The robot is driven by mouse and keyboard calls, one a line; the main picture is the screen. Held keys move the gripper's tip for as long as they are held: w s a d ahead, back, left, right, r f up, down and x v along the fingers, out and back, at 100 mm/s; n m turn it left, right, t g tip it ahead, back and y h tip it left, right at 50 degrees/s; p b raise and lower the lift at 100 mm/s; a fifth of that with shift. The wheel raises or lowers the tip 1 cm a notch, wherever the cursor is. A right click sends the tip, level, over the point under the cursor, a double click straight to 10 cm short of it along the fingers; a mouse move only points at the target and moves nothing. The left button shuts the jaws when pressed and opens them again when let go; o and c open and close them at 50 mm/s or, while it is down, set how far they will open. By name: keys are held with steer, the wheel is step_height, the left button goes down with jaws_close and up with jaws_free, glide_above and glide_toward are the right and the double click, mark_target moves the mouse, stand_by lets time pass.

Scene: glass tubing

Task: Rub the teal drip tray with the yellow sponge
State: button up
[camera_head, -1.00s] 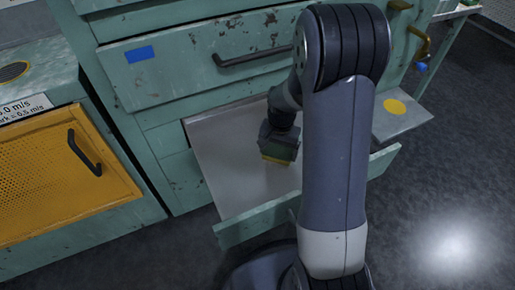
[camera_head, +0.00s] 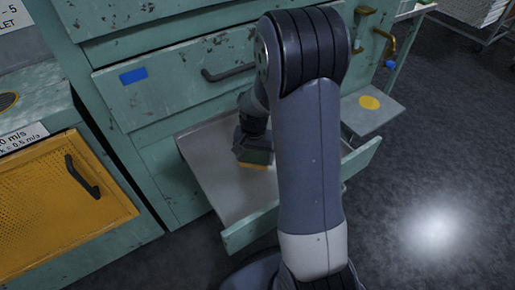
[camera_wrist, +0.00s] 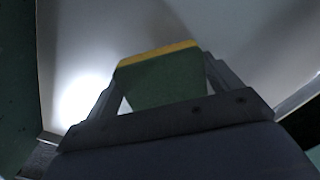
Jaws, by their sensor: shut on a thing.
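The sponge (camera_head: 255,165) is yellow on one side and dark green on the other. It also shows in the wrist view (camera_wrist: 165,85), with its yellow layer at the far edge. My gripper (camera_head: 254,154) is shut on the green part, with a finger on each side in the wrist view (camera_wrist: 160,92). The drip tray (camera_head: 213,181) is pulled out of the cabinet like a drawer, with a grey inside and a teal front. The sponge is inside the tray's outline, yellow side down, near the floor. I cannot tell whether it touches. My arm hides the tray's right part.
A closed teal drawer (camera_head: 165,95) with a black handle and blue label is above the tray. A yellow mesh door (camera_head: 60,195) stands at left. Dark floor is clear at lower right.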

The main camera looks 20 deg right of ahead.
steer(key=shift+r+p, duration=1.5)
steer(key=shift+r, duration=0.65)
